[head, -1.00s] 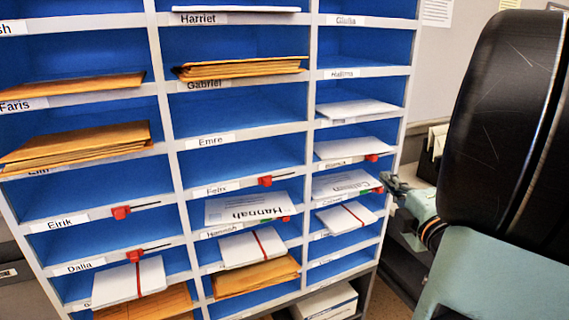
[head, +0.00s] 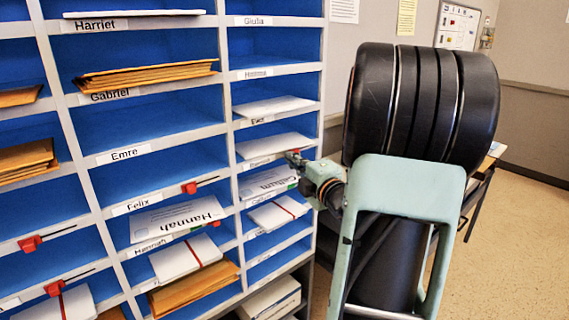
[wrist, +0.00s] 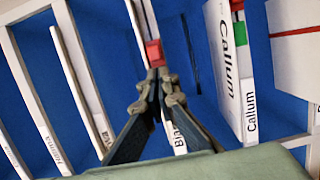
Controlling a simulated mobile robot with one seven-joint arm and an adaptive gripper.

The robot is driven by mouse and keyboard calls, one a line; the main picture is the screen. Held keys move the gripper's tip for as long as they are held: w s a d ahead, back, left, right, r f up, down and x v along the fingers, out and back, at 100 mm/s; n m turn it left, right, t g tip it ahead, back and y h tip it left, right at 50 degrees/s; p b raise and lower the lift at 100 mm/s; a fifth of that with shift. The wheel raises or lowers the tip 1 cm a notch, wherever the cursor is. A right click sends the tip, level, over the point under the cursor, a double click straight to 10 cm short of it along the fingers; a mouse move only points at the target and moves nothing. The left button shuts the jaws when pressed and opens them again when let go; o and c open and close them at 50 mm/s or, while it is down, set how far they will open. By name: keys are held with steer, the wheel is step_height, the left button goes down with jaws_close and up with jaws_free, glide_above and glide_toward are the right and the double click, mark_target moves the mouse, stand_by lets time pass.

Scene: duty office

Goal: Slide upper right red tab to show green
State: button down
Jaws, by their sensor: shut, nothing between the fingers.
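The upper right red tab (wrist: 154,53) sits on the shelf lip in the wrist view, with a dark slot line running on beyond it. No green shows beside it. My gripper (wrist: 157,76) is shut and empty, its fingertips right at the tab's near end. I cannot tell whether they touch it. In the head view my gripper (head: 299,160) is at the right column's lip under the upper white envelopes and mostly covers this tab. A second red tab (wrist: 237,5) is on the Callum lip, with a green strip (wrist: 248,104) beside it.
Other red tabs are on the Felix lip (head: 190,188) and two lower left lips (head: 30,243). The Callum card (wrist: 225,40) and white envelopes (wrist: 297,48) lie in slots beside my gripper. Open floor (head: 520,230) lies to the right.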

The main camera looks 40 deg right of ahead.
mark_target(298, 153)
steer(key=shift+d, duration=0.25)
steer(key=d+b, duration=0.1)
steer(key=d, duration=0.1)
steer(key=shift+w+d, duration=0.1)
steer(key=shift+d, duration=0.2)
steer(key=shift+a+b, duration=0.1)
steer(key=shift+b, duration=0.25)
